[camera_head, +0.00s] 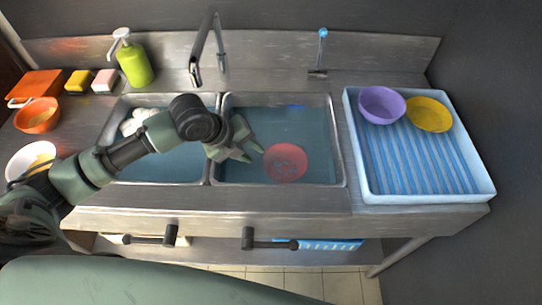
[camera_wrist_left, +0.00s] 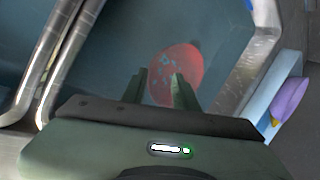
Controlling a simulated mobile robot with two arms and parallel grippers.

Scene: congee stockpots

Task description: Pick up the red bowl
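The red bowl (camera_head: 285,162) lies in the right sink basin (camera_head: 230,172), under bluish water, with pale specks inside it. My left gripper (camera_head: 254,153) is over that basin, just left of the bowl, with its fingers apart and nothing between them. In the left wrist view the bowl (camera_wrist_left: 177,76) shows beyond and partly behind the open fingers (camera_wrist_left: 160,88). I cannot tell whether a finger touches it. My right gripper is not in view.
A white dish rack (camera_head: 480,190) with a purple bowl (camera_head: 382,104) and a yellow bowl (camera_head: 429,115) stands on the right. A faucet (camera_head: 205,50), green soap bottle (camera_head: 134,62), sponges (camera_head: 78,80), and an orange bowl (camera_head: 37,115) are around the sink. The basin divider (camera_head: 214,150) lies left of my gripper.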

